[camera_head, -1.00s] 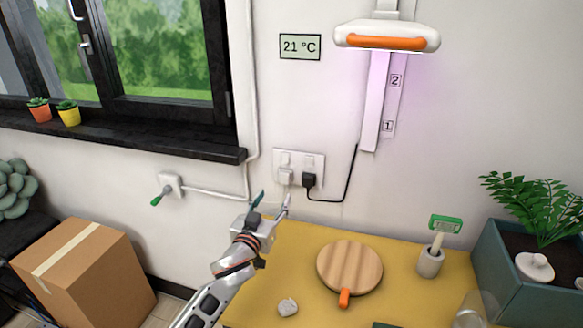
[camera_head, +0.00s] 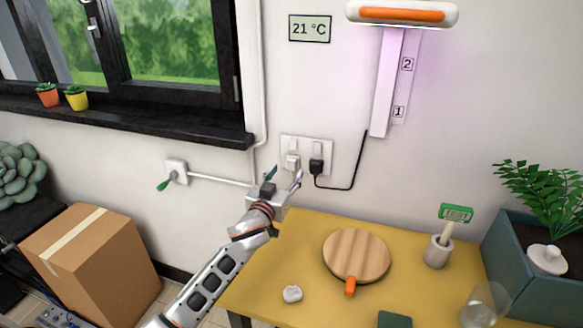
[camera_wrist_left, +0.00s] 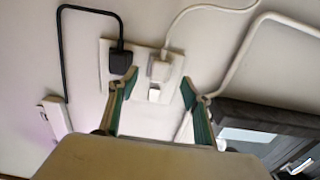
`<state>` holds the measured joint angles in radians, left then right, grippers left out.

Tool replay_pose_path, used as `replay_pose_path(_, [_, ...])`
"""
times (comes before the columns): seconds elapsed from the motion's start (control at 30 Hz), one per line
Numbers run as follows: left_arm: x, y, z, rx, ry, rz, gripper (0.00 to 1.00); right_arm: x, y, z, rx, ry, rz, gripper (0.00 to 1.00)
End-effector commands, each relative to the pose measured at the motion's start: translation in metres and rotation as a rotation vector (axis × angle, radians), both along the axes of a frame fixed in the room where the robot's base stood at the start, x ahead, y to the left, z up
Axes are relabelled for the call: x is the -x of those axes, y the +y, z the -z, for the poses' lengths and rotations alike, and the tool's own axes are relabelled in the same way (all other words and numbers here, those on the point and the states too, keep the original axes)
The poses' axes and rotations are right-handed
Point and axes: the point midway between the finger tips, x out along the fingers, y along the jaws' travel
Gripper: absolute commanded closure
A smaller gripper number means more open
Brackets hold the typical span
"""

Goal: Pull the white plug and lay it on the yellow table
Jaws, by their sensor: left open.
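The white plug (camera_head: 292,162) sits in the left side of the white wall socket plate (camera_head: 328,144), beside a black plug (camera_head: 316,167). The left wrist view shows the white plug (camera_wrist_left: 160,69) with its white cable, and the black plug (camera_wrist_left: 121,62). My left gripper (camera_head: 284,176) is open in front of the plate, just below the white plug in the head view. In the wrist view its green-padded fingers (camera_wrist_left: 160,82) stand either side of the white plug's line, apart from it. The yellow table (camera_head: 258,272) is below. My right gripper is not in view.
A round wooden board (camera_head: 356,254) with an orange handle, a small whitish lump (camera_head: 292,293), a cup (camera_head: 438,251) with a green tag and a clear glass (camera_head: 482,304) stand on the table. A teal planter (camera_head: 530,285) is right. The table's left part is clear.

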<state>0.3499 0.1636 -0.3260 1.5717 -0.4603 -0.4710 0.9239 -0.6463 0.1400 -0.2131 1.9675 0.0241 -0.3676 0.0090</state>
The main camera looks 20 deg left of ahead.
Motion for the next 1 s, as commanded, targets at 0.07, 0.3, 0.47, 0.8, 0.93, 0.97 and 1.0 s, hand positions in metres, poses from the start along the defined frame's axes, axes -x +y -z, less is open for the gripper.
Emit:
replay_pose_path(0.07, [-0.011, -0.001, 0.002, 0.002, 0.001, 0.0, 0.51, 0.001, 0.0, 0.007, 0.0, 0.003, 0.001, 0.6])
replay_pose_path(0.3, [-0.034, -0.001, 0.001, 0.001, 0.0, 0.0, 0.51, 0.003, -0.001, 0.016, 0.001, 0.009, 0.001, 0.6])
replay_pose_path(0.47, [-0.04, -0.002, 0.0, 0.001, -0.001, 0.001, 0.51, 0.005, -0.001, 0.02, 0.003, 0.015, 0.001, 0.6])
replay_pose_path(0.8, [-0.041, -0.002, -0.001, 0.001, -0.001, 0.001, 0.51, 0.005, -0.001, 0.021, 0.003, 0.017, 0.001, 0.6])
replay_pose_path(0.93, [-0.041, -0.002, -0.001, 0.001, -0.001, 0.0, 0.51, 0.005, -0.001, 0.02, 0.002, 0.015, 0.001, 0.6])
replay_pose_path(0.97, [-0.041, -0.002, -0.001, 0.001, -0.001, 0.0, 0.51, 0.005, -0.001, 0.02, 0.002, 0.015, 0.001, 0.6])
replay_pose_path(1.0, [-0.041, -0.002, -0.001, 0.001, -0.001, 0.0, 0.51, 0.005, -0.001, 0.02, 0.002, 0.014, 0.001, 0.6])
